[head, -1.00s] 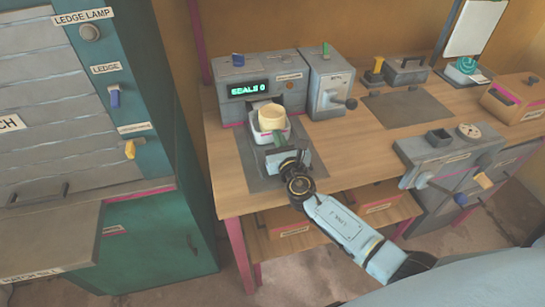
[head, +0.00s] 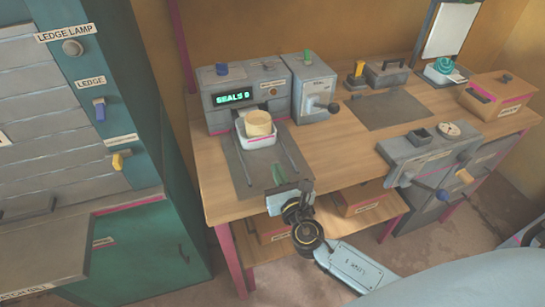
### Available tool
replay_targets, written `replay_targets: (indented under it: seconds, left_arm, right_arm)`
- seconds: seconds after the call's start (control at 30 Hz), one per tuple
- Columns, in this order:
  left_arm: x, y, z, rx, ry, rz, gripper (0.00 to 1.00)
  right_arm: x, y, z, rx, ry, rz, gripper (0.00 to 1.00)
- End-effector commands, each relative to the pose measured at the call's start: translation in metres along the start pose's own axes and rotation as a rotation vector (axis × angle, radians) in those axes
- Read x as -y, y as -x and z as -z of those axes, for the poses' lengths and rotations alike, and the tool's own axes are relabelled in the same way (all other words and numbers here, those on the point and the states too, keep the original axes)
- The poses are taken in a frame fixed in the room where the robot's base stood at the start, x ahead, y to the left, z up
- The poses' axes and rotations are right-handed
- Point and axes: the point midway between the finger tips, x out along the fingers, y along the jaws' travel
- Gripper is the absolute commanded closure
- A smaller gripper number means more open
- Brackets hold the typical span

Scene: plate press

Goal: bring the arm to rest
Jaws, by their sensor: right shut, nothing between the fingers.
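My right gripper (head: 280,187) is shut and empty. It is over the front edge of the workbench, at the front end of the dark mat (head: 243,178). A white tray (head: 256,140) with a round cream-coloured piece (head: 259,121) on it sits at the front of the grey press machine (head: 240,90), whose green display reads "SEALS 0" or similar. The gripper is in front of the tray and apart from it. My left gripper is out of view.
A grey unit with a lever (head: 314,88) stands right of the press. A lever box (head: 430,155) sits at the bench's front right. A teal cabinet (head: 150,245) stands at left. The bench middle is clear.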

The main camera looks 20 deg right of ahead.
Motion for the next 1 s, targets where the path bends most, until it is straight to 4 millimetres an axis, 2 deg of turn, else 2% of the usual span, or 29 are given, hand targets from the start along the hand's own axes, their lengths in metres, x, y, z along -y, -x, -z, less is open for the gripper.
replay_targets:
  seconds: [0.1,0.2,0.47,0.57,0.67,0.77,0.9,1.0]
  left_arm:
    - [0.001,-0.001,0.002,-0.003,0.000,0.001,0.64]
    - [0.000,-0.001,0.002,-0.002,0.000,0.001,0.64]
    - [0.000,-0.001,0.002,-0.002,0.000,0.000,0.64]
    - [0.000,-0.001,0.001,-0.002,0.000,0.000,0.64]
    - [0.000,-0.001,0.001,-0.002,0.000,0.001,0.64]
    - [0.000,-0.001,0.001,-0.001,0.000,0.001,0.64]
    - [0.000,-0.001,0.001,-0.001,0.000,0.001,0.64]
    - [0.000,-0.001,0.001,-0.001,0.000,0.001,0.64]
  right_arm:
    - [0.000,0.017,0.001,-0.001,0.001,0.000,1.00]
    - [0.000,0.024,0.001,-0.001,0.001,-0.001,1.00]
    - [0.000,0.027,0.000,-0.001,-0.005,0.002,1.00]
    - [0.007,0.030,-0.003,-0.007,-0.090,0.039,1.00]
    - [0.023,0.038,-0.006,-0.027,-0.322,0.141,1.00]
    - [0.048,0.056,-0.005,-0.056,-0.679,0.308,1.00]
    - [0.073,0.093,0.009,-0.098,-1.213,0.592,1.00]
    - [0.077,0.126,0.021,-0.131,-1.559,0.810,1.00]
